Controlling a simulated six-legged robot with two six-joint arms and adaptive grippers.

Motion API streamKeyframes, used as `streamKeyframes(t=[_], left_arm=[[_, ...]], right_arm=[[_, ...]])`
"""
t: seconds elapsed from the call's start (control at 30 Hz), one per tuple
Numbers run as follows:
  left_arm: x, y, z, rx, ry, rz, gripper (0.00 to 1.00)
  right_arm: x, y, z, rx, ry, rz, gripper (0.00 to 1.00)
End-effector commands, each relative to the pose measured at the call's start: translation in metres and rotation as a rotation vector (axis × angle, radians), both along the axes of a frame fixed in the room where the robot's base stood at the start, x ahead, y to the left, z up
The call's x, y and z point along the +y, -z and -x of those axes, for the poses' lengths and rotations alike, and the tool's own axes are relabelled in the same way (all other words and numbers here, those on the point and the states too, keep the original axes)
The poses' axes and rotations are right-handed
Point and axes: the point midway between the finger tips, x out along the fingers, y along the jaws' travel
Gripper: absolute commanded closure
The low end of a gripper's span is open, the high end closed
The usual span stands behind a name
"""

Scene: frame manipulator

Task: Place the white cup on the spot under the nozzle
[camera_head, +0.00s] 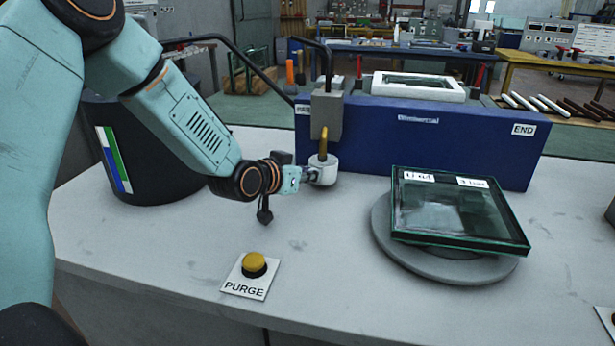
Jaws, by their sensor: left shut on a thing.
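The small white cup (324,171) is upright just below the yellow nozzle (323,141). The nozzle hangs from a grey block fed by black pipes in front of the blue machine. My left gripper (309,174) reaches in from the left and is shut on the cup's left side. The nozzle's lower end meets the cup's top in the picture. I cannot tell whether the cup's base touches the table, and the spot beneath it is hidden. My right gripper is not in view.
A PURGE button (254,265) with a yellow top is at the table front. The blue machine (420,145) stands behind, and a dark drum (150,170) at left. The table middle is clear.

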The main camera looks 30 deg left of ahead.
Motion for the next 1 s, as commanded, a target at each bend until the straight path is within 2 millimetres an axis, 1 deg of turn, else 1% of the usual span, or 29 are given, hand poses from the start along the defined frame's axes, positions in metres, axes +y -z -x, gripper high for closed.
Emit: streamKeyframes(t=[0.23,0.7,0.8,0.83,1.0], left_arm=[[0.0,-0.001,0.0,-0.003,-0.001,-0.001,1.0],[0.0,0.012,0.0,-0.002,-0.001,-0.001,1.0],[0.0,0.011,0.0,-0.002,-0.001,-0.001,1.0],[0.0,0.011,0.0,-0.002,-0.001,-0.001,0.81],[0.0,0.011,0.0,-0.002,-0.001,-0.001,0.67]], right_arm=[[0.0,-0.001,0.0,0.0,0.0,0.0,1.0],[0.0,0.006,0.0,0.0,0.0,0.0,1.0],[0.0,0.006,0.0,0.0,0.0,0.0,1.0],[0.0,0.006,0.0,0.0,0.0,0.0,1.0],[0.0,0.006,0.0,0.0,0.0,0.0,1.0]])
